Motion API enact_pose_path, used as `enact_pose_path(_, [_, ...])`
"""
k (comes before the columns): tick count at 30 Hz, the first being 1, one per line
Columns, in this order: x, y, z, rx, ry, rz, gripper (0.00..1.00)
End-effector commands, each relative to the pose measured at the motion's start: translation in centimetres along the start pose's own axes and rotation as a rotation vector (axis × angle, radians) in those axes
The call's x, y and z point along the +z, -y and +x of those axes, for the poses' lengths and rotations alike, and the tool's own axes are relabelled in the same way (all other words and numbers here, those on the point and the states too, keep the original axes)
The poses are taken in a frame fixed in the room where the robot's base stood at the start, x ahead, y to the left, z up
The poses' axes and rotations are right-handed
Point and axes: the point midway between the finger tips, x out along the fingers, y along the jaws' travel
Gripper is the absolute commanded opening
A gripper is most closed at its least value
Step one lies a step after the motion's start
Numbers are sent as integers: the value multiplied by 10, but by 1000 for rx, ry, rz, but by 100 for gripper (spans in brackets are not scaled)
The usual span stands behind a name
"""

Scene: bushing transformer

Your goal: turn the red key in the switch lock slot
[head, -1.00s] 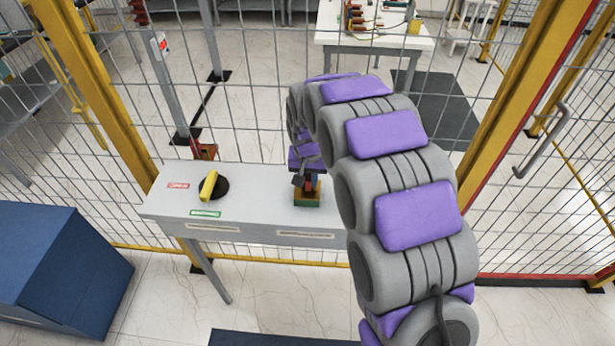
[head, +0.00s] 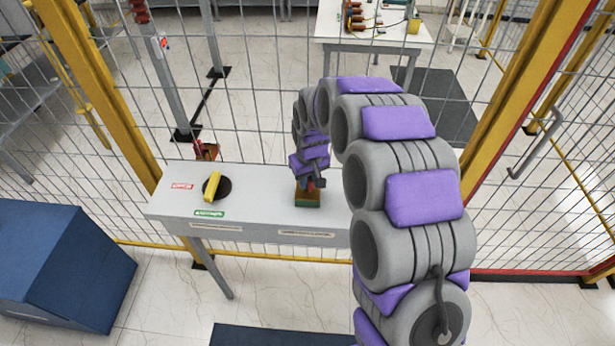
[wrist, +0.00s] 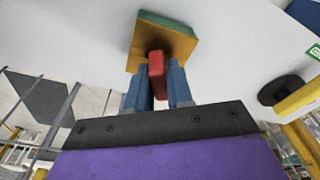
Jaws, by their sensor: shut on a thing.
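The switch lock is a small yellow and green block (head: 309,200) on the grey panel table (head: 260,193), right of the yellow handle. In the wrist view the lock (wrist: 172,32) is close ahead, with the red key (wrist: 156,73) in front of its yellow face. My gripper (wrist: 158,85) is shut on the red key, with one blue finger on each side. In the head view my gripper (head: 314,182) is just above the lock and partly covers it. The slot itself is hidden, so I cannot tell how deep the key sits.
A yellow handle on a black disc (head: 214,187) stands on the panel, between a red label (head: 182,186) and a green label (head: 209,213). Wire mesh fencing rises behind the panel. A blue box (head: 65,265) stands at the lower left.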

Motion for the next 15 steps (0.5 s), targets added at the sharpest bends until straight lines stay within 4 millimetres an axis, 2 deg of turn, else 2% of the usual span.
enact_pose_path(7, [0, 0, -1, -4, -1, -24, 0])
enact_pose_path(15, [-1, 1, -2, -33, -2, -247, 0])
